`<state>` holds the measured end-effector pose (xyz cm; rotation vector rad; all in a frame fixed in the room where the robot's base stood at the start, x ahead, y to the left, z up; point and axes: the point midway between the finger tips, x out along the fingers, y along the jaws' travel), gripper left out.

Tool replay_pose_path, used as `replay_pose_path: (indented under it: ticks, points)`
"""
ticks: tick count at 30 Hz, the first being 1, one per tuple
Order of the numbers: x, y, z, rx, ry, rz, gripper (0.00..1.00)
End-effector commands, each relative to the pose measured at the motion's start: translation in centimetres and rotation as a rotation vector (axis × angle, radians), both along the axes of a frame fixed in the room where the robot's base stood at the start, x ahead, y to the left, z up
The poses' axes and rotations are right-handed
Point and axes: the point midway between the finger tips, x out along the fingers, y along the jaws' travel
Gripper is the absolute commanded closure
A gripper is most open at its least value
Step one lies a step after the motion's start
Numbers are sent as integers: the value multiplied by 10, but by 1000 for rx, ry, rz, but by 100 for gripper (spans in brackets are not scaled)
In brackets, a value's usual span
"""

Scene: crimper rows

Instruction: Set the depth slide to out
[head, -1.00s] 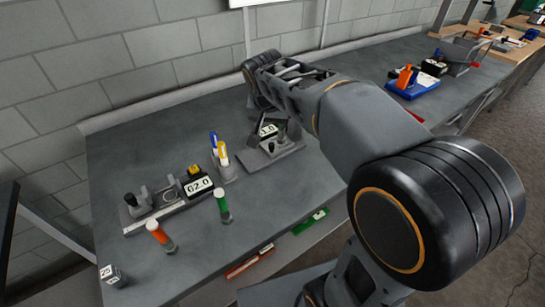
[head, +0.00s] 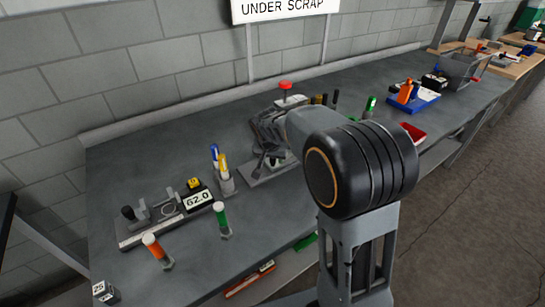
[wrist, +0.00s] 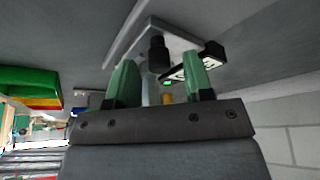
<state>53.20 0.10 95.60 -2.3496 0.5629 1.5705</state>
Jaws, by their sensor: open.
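My gripper (head: 270,154) is low over the grey fixture (head: 258,177) in the middle of the bench in the head view. In the wrist view its two green fingers (wrist: 160,78) are apart, with nothing held between them. A dark round knob (wrist: 158,54) on the pale plate of a fixture (wrist: 133,42) shows just beyond and between the fingertips. A black box with a white readout (wrist: 187,68) is partly behind the right finger. I cannot tell for certain which part is the depth slide; my arm hides most of the middle fixture in the head view.
A similar fixture (head: 145,228) with a 62.0 readout (head: 198,199) stands at the left. Blue and yellow pens (head: 220,165) stand between the fixtures. Orange (head: 153,246) and green (head: 221,217) handled tools stand in front. A red button (head: 285,85) is behind my arm.

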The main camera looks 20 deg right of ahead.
Motion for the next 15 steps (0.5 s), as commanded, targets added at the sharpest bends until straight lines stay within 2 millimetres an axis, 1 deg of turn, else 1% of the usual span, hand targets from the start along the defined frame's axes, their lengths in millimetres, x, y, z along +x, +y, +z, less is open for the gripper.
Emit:
replay_pose_path:
  ticks: [4,13,15]
  points:
    - [2,-1,-5,0,0,0,53]
    - [2,-1,-7,0,0,0,53]
    - [2,-1,-6,0,0,0,59]
